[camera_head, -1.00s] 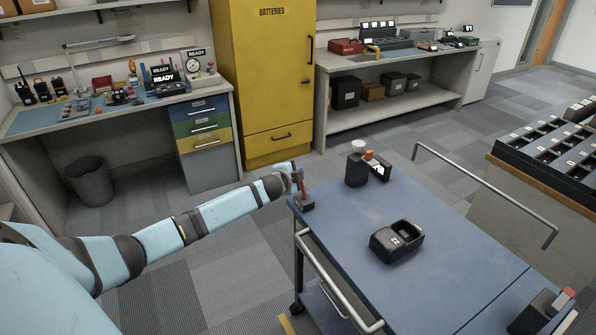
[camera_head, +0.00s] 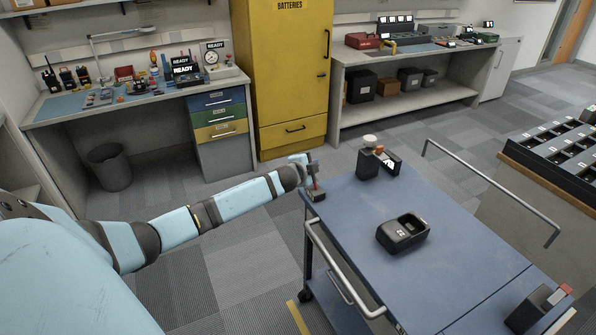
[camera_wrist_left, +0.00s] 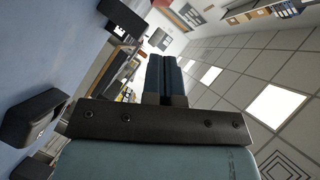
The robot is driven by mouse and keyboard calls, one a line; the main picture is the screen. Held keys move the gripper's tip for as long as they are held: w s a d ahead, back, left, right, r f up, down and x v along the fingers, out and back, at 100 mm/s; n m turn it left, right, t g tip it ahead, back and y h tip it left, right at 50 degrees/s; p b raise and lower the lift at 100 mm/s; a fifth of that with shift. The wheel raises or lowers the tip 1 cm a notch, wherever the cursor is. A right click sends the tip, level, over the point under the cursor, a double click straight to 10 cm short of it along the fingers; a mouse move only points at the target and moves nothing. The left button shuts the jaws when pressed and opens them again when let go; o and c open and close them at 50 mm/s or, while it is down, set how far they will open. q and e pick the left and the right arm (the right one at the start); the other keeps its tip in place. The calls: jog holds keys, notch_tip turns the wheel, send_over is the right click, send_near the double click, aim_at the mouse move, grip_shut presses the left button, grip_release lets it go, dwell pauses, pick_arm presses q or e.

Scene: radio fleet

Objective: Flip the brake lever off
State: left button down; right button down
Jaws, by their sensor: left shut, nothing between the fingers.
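The lever cannot be made out there. My right gripper is not in view.
On the cart stand a black device with an orange-and-white top (camera_head: 373,160), an empty black dock (camera_head: 403,236) and another dark box (camera_head: 535,308). A metal handle rail (camera_head: 340,270) runs along its left side. A waste bin (camera_head: 110,168) stands under the left workbench.

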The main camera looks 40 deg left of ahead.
pick_arm(q)
jog(key=a+v, duration=0.1)
jog(key=v, duration=0.8)
jog(key=shift+d, duration=0.2)
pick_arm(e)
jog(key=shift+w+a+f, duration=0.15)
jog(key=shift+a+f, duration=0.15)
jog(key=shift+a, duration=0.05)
pick_arm(q)
jog(key=shift+s, duration=0.1)
jog(key=shift+r, duration=0.1)
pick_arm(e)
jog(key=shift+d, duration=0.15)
